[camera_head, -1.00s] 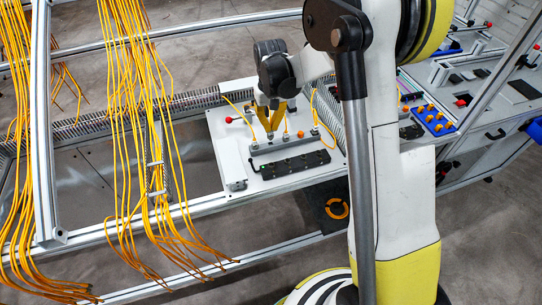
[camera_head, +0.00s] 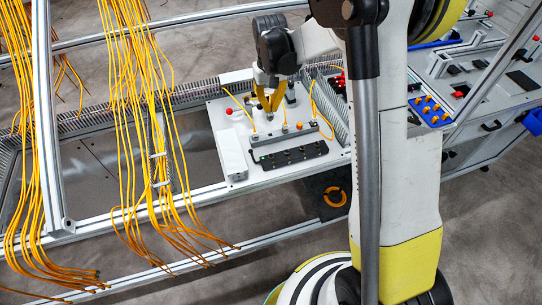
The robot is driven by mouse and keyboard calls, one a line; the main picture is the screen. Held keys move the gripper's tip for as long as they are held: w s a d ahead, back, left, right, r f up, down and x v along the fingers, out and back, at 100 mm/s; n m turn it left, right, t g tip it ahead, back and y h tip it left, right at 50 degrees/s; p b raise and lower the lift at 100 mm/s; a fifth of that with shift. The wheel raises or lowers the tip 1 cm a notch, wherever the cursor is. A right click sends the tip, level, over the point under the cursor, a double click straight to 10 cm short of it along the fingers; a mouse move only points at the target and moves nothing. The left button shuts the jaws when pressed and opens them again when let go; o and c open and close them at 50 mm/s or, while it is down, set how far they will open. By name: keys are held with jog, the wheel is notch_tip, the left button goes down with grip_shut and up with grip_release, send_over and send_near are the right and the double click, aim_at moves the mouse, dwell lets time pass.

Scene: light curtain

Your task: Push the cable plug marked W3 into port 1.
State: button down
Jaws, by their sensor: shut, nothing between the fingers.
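My gripper (camera_head: 269,108) has yellow fingers and is shut and empty. It points down over the white board, behind the grey bar (camera_head: 284,134). Yellow cables (camera_head: 239,106) run to plugs that stand in a row along this bar. The labels are too small to read, so I cannot tell which plug is W3. A black port strip (camera_head: 290,154) lies in front of the bar on the white board (camera_head: 213,112). Its port numbers cannot be read, and I cannot tell which port is port 1.
A white block (camera_head: 232,156) stands left of the port strip. Many yellow cables (camera_head: 130,120) hang on the left. A blue tray (camera_head: 430,112) with orange parts is at the right, beyond my arm.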

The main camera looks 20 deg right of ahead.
jog(key=s+a, duration=0.2)
jog(key=s, duration=0.7)
jog(key=shift+s+a+b, duration=0.15)
jog(key=shift+a+b, duration=0.15)
jog(key=shift+a, duration=0.1)
jog(key=shift+f, duration=0.1)
dwell(0.4)
jog(key=shift+f+b, duration=2.1)
jog(key=shift+f, duration=0.4)
jog(key=shift+f+b, duration=1.1)
jog(key=shift+b, duration=0.05)
dwell(1.7)
jog(key=c, duration=1.1)
grip_release()
jog(key=shift+r, duration=0.15)
